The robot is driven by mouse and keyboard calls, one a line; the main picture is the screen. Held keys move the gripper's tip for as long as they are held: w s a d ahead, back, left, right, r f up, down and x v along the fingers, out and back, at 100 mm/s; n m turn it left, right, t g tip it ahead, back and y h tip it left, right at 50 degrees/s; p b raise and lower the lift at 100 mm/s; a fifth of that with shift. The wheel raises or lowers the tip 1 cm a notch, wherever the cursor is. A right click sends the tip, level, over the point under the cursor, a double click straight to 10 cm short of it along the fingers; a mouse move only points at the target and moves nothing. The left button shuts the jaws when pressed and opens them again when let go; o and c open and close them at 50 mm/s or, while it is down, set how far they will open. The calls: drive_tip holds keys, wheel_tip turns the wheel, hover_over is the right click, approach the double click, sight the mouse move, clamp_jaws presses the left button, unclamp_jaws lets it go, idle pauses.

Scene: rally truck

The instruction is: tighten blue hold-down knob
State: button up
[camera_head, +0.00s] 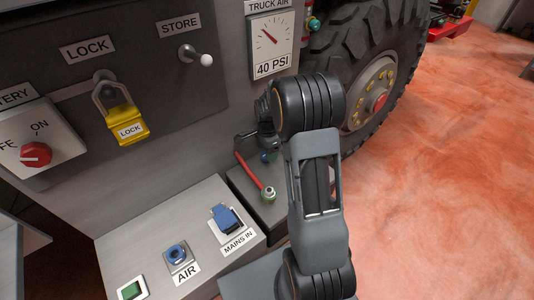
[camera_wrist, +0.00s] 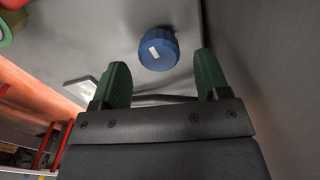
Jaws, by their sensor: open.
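The blue hold-down knob (camera_wrist: 160,46) is a round, ribbed cap with a small white mark on its face. In the wrist view it sits on a grey surface, ahead of and between the green fingertips. My gripper (camera_wrist: 162,66) is open, with a clear gap between each finger and the knob. I cannot tell how far the knob is beyond the tips. In the head view my arm largely hides the gripper (camera_head: 263,124). A small blue spot below it may be the knob, but it is too small to be sure.
A yellow padlock (camera_head: 128,124) hangs on the panel at left. A large tire (camera_head: 386,45) stands behind my arm. A grey wall (camera_wrist: 270,60) runs close along the wrist view's right side.

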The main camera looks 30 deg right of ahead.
sight(266, 155)
wheel_tip(266, 155, up, 11)
drive_tip(key=shift+r+p, duration=0.2)
drive_tip(key=shift+p, duration=0.25)
drive_tip(key=f+n, duration=0.4)
drive_tip(key=n, duration=0.2)
drive_tip(key=f+n+p, duration=0.1)
drive_tip(key=f+n, duration=0.4)
drive_tip(key=n, duration=0.1)
drive_tip(key=f+n+p, duration=0.1)
drive_tip(key=f+n, duration=0.4)
drive_tip(key=n, duration=0.1)
drive_tip(key=shift+s+a+f, duration=0.1)
drive_tip(key=shift+a+f, duration=0.05)
drive_tip(key=shift+a, duration=0.05)
idle(0.5)
drive_tip(key=c, duration=0.9)
drive_tip(key=shift+m, duration=0.9)
drive_tip(key=shift+c, duration=0.2)
